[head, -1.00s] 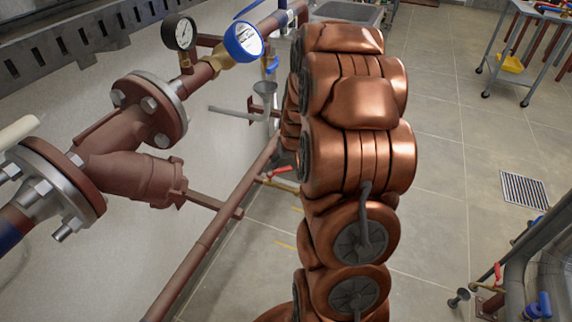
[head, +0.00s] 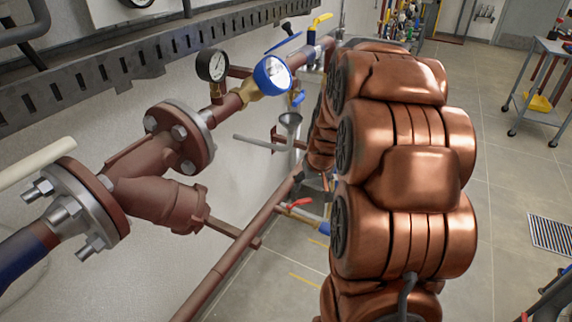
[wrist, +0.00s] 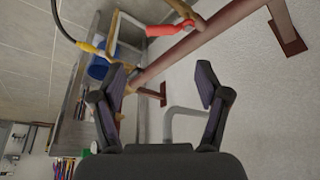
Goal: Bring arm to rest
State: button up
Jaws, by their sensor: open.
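My arm shows in the head view as a stack of copper-coloured links, folded and standing upright right of centre. It hides part of the pipework and floor behind it. My gripper (wrist: 165,88) shows in the wrist view with its two dark fingers spread apart and nothing between them. Beyond the fingers are a brown-red pipe (wrist: 200,38) and a grey bent tube (wrist: 185,112). The gripper itself is hidden in the head view.

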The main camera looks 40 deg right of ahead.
jog(key=s+a+r+n+g+y, duration=0.15)
jog(key=s+a, duration=0.35)
jog(key=a, duration=0.5)
jog(key=s+a+r+n+g+y, duration=0.1)
jog(key=s+a+g, duration=0.1)
jog(key=s+a, duration=0.5)
jog(key=s+a+r+n+g, duration=0.1)
jog(key=s+a+g, duration=0.1)
jog(key=s+a, duration=0.45)
jog(key=s+a+r+n+g, duration=0.1)
jog(key=s+a+r+g, duration=0.15)
jog(key=s, duration=0.65)
notch_tip(320, 180, up, 16)
jog(key=t+p, duration=0.2)
jog(key=p, duration=1.3)
jog(key=shift+w+a+h, duration=0.35)
jog(key=shift+h, duration=0.1)
